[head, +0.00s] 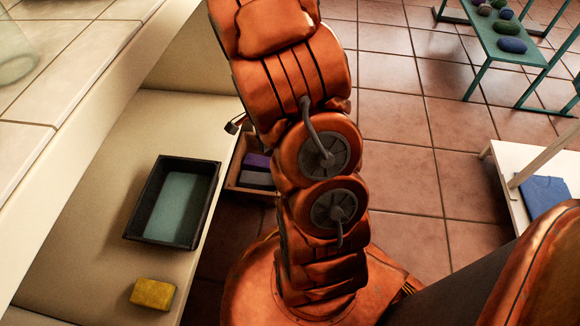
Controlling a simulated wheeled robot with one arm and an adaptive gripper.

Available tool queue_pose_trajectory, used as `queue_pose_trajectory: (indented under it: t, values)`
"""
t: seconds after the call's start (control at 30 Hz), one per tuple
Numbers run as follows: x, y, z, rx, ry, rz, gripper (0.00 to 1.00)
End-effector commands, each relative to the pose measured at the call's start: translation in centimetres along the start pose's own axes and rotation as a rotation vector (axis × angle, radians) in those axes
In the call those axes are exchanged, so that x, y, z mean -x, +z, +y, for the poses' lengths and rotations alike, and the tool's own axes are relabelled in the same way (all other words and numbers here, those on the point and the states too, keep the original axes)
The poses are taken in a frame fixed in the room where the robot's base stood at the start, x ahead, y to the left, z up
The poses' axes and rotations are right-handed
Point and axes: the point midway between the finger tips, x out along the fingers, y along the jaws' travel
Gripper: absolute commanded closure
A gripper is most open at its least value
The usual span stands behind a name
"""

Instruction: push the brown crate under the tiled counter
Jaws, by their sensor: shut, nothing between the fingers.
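The brown crate (234,178) stands on the floor just right of the shelf's edge. It holds a purple item and a grey item. My orange arm covers its right part, so its full extent is hidden. The tiled counter (60,75) runs along the left, with pale tiles on top and a low, pale shelf beneath it. My gripper cannot be made out. A small dark piece juts out left of my arm above the crate; I cannot tell what it belongs to.
A black tray (133,226) and a yellow sponge (153,293) are on the low shelf. A green bench (497,40) with several rounded objects stands at the upper right. A white table (512,160) with a blue cloth (548,193) is at the right. The tiled floor (400,140) between is clear.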

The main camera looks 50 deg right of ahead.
Motion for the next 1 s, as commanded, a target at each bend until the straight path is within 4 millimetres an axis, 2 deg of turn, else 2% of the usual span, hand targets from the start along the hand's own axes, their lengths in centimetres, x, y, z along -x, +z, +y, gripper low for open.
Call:
queue_pose_trajectory:
  t: [0.03,0.2,0.5,0.7,1.0]
  values:
    - [-1.6,-1.7,-0.4,-0.078,-0.005,0.002,1.0]
    - [-5.8,-6.9,-1.8,-0.334,-0.04,0.021,1.0]
    - [-13.5,-14.7,-1.9,-0.738,-0.093,0.042,1.0]
    - [-16.2,-17.0,-1.5,-0.881,-0.112,0.045,1.0]
    - [-18.0,-17.6,-1.6,-0.912,-0.118,0.047,1.0]
